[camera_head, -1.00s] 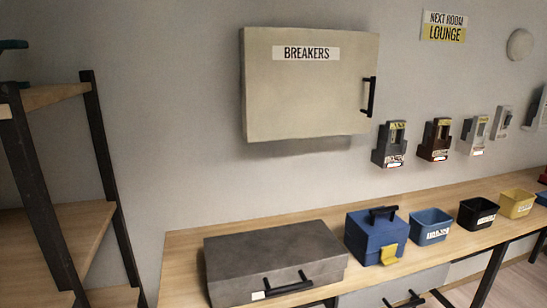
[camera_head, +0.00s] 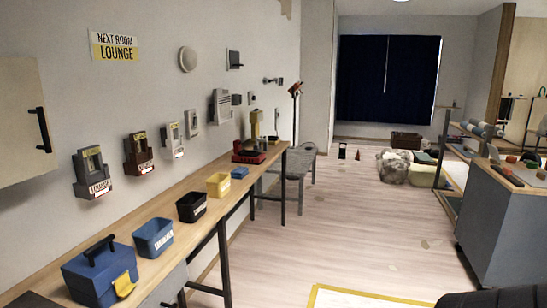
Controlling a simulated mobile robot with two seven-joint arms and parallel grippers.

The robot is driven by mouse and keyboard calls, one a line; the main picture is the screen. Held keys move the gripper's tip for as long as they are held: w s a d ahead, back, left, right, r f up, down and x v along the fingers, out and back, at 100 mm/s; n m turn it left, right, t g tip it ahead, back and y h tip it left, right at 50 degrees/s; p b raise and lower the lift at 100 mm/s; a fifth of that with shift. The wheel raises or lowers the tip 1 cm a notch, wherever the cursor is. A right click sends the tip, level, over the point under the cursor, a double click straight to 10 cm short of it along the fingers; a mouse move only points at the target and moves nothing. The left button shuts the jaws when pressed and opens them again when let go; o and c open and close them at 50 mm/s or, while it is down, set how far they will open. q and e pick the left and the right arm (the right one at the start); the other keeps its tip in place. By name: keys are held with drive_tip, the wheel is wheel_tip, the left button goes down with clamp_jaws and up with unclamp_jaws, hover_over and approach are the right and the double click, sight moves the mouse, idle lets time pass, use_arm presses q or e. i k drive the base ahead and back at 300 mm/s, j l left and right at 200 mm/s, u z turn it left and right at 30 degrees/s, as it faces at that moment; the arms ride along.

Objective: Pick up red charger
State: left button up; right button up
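I cannot make out for certain which thing is the red charger. A red object (camera_head: 248,157) sits at the far end of the long wooden bench, under a yellow upright part; it is small and its details are unclear. A dark red-brown wall unit (camera_head: 138,154) with a label hangs on the left wall, between a dark grey unit (camera_head: 92,173) and a pale unit (camera_head: 172,140). A small reddish item (camera_head: 501,169) lies on the counter at the right. Neither of my grippers is in view.
The wooden bench (camera_head: 140,271) along the left wall holds a blue toolbox (camera_head: 92,277), a blue bin (camera_head: 153,239), a black bin (camera_head: 191,208) and a yellow bin (camera_head: 219,184). A grey counter (camera_head: 497,222) stands right. The floor (camera_head: 350,225) between is largely clear.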

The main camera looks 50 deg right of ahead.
sight(248, 156)
drive_tip(key=z, duration=1.4)
drive_tip(key=i+l+z, duration=0.2)
drive_tip(key=i, duration=0.25)
drive_tip(key=i+z, duration=0.25)
drive_tip(key=i, duration=0.2)
drive_tip(key=i+z, duration=0.15)
drive_tip(key=i, duration=1.2)
drive_tip(key=i+u, duration=0.1)
drive_tip(key=i, duration=0.35)
drive_tip(key=i+l+u, duration=0.15)
drive_tip(key=i, duration=0.25)
drive_tip(key=i+l+u, duration=0.1)
drive_tip(key=i, duration=0.3)
drive_tip(key=i+l+u, duration=0.15)
drive_tip(key=i+u, duration=0.15)
drive_tip(key=u, duration=0.15)
drive_tip(key=i+l+u, duration=0.2)
drive_tip(key=u, duration=0.25)
drive_tip(key=i+l+u, duration=0.3)
drive_tip(key=u, duration=0.15)
drive_tip(key=i+l+u, duration=0.15)
drive_tip(key=l+u, duration=0.3)
drive_tip(key=i+l+u, duration=0.1)
drive_tip(key=l+u, duration=0.8)
